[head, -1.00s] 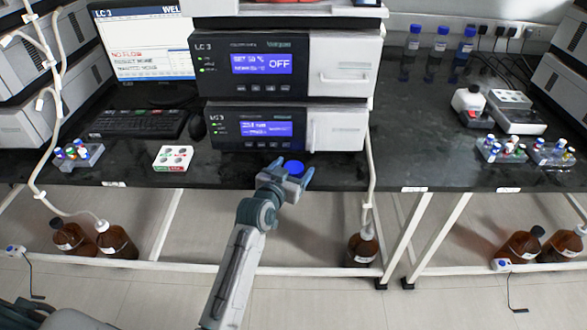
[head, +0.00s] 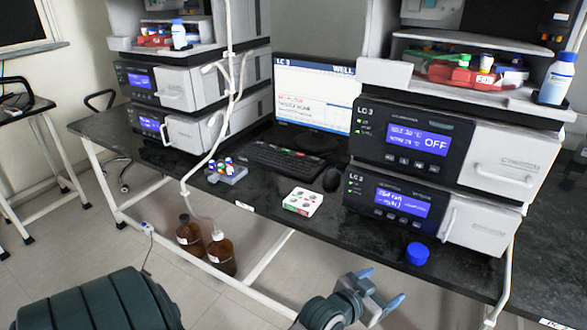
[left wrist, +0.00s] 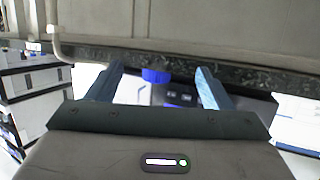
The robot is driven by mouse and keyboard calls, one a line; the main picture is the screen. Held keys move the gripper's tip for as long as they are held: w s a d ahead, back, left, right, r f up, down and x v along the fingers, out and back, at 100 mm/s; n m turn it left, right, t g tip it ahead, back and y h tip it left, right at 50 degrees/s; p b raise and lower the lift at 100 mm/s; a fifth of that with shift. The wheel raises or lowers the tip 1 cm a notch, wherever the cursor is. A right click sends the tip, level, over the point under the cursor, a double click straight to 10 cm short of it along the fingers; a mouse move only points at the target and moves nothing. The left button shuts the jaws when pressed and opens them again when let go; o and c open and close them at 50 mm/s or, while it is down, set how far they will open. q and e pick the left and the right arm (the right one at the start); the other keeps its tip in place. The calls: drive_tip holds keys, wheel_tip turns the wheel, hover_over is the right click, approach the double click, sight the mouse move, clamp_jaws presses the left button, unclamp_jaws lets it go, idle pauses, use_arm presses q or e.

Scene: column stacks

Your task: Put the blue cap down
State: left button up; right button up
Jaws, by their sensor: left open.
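The blue cap (head: 418,254) sits on the black bench top (head: 330,222), near its front edge and below the right-hand LC 3 stack. It also shows in the left wrist view (left wrist: 155,75), beyond and between the two blue fingers. My left gripper (head: 383,287) is open and empty, in front of the bench edge and apart from the cap. In the left wrist view its fingers (left wrist: 158,84) are spread wide with nothing between the tips. My right gripper is not in view.
Left of the cap lie a white tray (head: 303,201), a mouse (head: 332,179), a keyboard (head: 290,161) and a vial rack (head: 228,171). The LC 3 units (head: 515,165) stand close behind the cap. Brown bottles (head: 221,254) stand below the bench. The bench front between tray and cap is clear.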

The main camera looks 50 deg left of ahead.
use_arm(q)
drive_tip(key=s+a+f+g+y, duration=0.1)
drive_tip(key=s+f+g, duration=0.3)
drive_tip(key=s+f, duration=0.4)
drive_tip(key=s+a+f+g+y, duration=0.1)
drive_tip(key=s+a+f+g, duration=0.3)
drive_tip(key=s+f, duration=0.5)
drive_tip(key=s+a+f+n+g, duration=0.1)
drive_tip(key=s+f+g, duration=0.3)
drive_tip(key=s+f, duration=0.4)
wheel_tip(320, 180, down, 3)
drive_tip(key=shift+s+a+r+y, duration=0.15)
drive_tip(key=shift+s+a+y, duration=0.2)
drive_tip(key=shift+a, duration=0.35)
